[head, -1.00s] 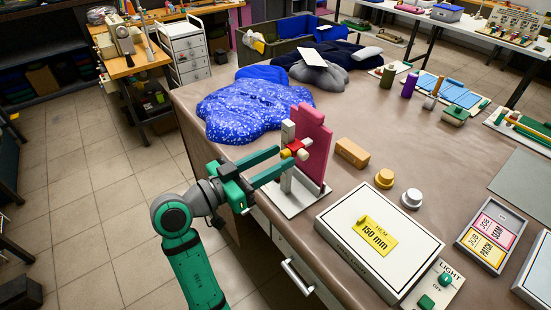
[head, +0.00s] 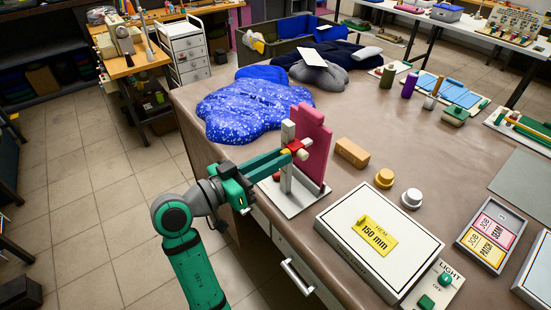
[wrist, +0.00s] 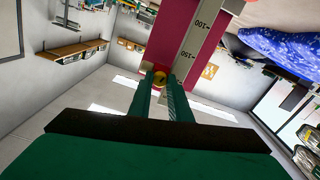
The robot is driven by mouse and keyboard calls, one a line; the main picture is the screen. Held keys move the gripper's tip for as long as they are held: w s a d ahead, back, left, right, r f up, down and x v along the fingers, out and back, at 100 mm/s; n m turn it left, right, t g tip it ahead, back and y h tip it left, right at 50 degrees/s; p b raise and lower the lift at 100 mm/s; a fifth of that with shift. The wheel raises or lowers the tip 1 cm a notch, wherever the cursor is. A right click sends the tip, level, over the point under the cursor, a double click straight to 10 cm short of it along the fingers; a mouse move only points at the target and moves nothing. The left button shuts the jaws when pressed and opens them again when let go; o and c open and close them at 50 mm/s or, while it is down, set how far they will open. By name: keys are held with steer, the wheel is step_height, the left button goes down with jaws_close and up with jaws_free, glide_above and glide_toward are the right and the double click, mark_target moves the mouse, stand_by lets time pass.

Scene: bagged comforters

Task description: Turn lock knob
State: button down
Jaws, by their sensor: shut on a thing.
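In the wrist view the gripper (wrist: 160,84) is seen from behind, one finger on each side of the knob. The fingers partly hide the knob.
The pink panel (head: 316,142) stands on a pale base plate (head: 294,204) at the table edge. A red ball (head: 277,177) shows under the fingers. A blue comforter bag (head: 250,108) lies behind. A wooden block (head: 352,152) and a white hem box (head: 372,245) lie to the right.

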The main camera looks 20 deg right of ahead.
steer(key=shift+n, duration=2)
steer(key=c, duration=1.6)
jaws_free()
steer(key=shift+c, duration=0.2)
steer(key=shift+a, duration=0.15)
steer(key=v, duration=1)
steer(key=shift+s+a, duration=0.2)
steer(key=shift+a, duration=0.1)
